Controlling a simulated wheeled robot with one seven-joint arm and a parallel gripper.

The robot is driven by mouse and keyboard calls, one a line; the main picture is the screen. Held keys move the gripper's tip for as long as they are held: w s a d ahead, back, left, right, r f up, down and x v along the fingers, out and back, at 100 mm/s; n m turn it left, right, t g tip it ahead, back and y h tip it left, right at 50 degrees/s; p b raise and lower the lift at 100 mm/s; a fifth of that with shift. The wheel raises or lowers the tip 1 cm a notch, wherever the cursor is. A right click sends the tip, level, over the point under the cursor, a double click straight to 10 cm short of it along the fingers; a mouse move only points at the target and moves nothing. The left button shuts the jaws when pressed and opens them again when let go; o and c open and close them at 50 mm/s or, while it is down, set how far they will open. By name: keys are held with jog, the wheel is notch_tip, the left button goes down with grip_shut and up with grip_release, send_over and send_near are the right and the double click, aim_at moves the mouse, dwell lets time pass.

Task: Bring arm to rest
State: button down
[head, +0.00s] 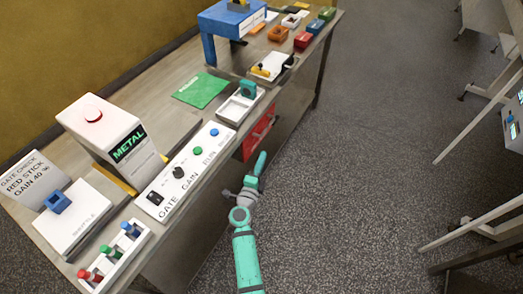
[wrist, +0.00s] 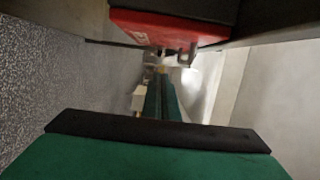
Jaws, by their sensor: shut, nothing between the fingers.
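My teal arm (head: 246,262) reaches up from the bottom of the head view, folded low in front of the long bench (head: 190,235), over the floor side. I cannot make out its fingertips clearly in the head view. In the wrist view, my gripper (wrist: 176,54) shows as small grey fingers near the top middle, with nothing held.
The bench carries a white control panel (head: 164,197) with knobs, a white METAL box (head: 97,115), a rack of coloured sticks (head: 111,257), a green mat (head: 201,90) and a blue arch (head: 226,15). Open speckled floor (head: 355,180) lies right; white-legged equipment (head: 488,85) stands far right.

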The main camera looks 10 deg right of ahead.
jog(key=shift+v, duration=2.05)
jog(key=s+a+r+n+y, duration=0.1)
jog(key=s+n, duration=0.6)
jog(key=s, duration=0.7)
jog(key=s+a+r+n+y, duration=0.2)
jog(key=s+r+n, duration=0.3)
jog(key=s, duration=1)
jog(key=s+a+r+n+g+y, duration=0.1)
jog(key=s+r+n+y, duration=0.3)
jog(key=s+n, duration=0.6)
jog(key=s+a, duration=0.1)
jog(key=s, duration=0.3)
jog(key=shift+s+n, duration=0.2)
jog(key=shift+n, duration=0.1)
jog(key=shift+r, duration=0.1)
